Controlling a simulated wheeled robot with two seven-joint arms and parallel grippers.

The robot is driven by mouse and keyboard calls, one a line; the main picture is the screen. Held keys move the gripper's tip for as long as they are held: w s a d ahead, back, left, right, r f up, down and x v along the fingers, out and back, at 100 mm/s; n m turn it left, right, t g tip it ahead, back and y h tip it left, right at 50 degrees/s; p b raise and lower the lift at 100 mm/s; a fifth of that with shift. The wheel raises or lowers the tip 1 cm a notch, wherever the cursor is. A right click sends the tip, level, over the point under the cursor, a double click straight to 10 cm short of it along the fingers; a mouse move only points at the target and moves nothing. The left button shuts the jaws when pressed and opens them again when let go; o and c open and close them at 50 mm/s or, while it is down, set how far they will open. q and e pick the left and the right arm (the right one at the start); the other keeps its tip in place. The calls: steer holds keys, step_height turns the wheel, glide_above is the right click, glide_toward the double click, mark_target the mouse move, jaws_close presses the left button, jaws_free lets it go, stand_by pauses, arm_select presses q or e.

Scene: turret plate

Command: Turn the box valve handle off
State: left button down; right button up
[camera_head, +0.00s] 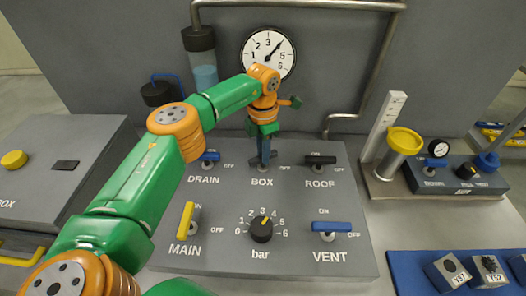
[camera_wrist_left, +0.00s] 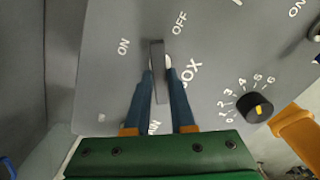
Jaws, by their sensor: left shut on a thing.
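The dark box valve handle (camera_head: 273,154) sits above the BOX label on the grey control panel (camera_head: 215,262). My left gripper (camera_head: 263,160) comes down over it from above. In the left wrist view, the two blue fingers (camera_wrist_left: 162,98) stand on either side of the handle bar (camera_wrist_left: 158,60) and are shut on it. The handle lies slanted, pointing between its ON and OFF marks. In the head view, the gripper hides part of the handle and its ON mark. My right gripper is not in view.
Close by are the blue drain handle (camera_head: 208,156) and black roof handle (camera_head: 320,160). The yellow main handle (camera_head: 185,220), bar knob (camera_head: 261,229) and blue vent handle (camera_head: 331,226) stand in front. A gauge (camera_head: 268,50) and pipes are behind; a blue mat (camera_head: 420,280) lies right.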

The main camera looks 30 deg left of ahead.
arm_select(q)
steer(key=m, duration=0.6)
steer(key=shift+w+r, duration=0.1)
stand_by(0.5)
steer(key=c, duration=0.8)
jaws_free()
steer(key=shift+o, duration=0.2)
step_height(320, 180, up, 6)
steer(key=shift+r+b, duration=0.2)
steer(key=shift+b, duration=0.65)
steer(key=shift+d+r, duration=0.1)
steer(key=shift+r, duration=0.25)
